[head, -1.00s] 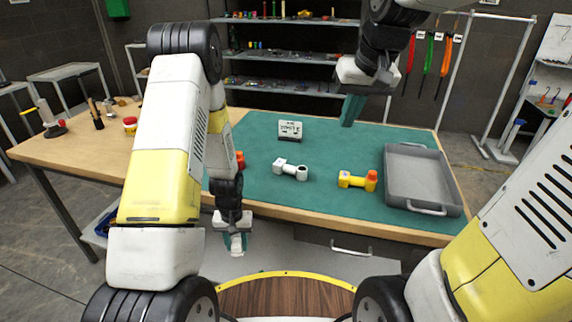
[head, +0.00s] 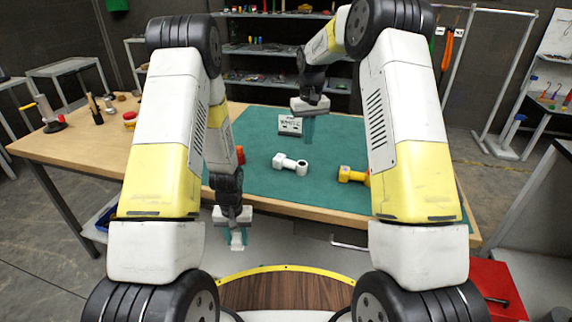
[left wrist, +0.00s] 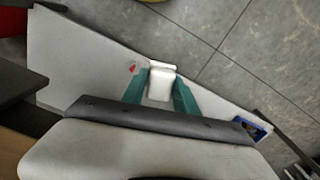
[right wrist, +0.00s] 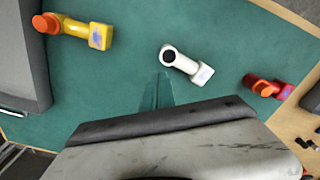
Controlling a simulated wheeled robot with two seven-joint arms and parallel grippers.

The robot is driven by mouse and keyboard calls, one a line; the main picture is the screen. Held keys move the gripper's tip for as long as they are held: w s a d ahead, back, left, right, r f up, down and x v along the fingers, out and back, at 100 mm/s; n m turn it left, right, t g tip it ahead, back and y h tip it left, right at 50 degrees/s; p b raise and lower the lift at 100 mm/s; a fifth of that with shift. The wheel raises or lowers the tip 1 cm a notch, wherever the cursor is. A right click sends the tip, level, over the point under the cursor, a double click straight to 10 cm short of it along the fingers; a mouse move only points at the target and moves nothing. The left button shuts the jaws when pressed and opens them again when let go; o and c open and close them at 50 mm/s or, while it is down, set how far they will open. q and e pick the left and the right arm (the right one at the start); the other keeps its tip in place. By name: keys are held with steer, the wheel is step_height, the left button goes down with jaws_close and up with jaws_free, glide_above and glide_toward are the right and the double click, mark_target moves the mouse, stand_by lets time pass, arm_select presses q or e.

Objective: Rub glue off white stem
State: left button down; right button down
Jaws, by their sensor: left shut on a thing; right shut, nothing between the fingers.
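The white stem (head: 290,164) lies on the green mat (head: 262,186) at the middle of the bench; in the right wrist view the white stem (right wrist: 183,62) shows a bluish patch on its square end. My right gripper (head: 308,138) is above the mat behind the stem, shut and empty; its teal fingertips (right wrist: 160,80) point toward the stem, apart from it. My left gripper (head: 237,238) is in front of the bench edge, shut on a white block-like thing (left wrist: 161,84). The sign reading WHITE (head: 290,125) stands behind the stem.
A yellow stem (head: 352,175) with an orange end lies to the right, partly behind my right arm. A red stem (right wrist: 265,86) lies on the other side. A grey tray (right wrist: 22,60) is beyond the yellow one. Hand tools stand on the bench's left (head: 97,112).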

steer(key=shift+w+a+f, duration=0.1)
steer(key=shift+w+f, duration=0.05)
steer(key=shift+f, duration=2.7)
steer(key=shift+f, duration=0.6)
step_height(320, 180, up, 6)
stand_by(0.6)
steer(key=shift+r, duration=0.1)
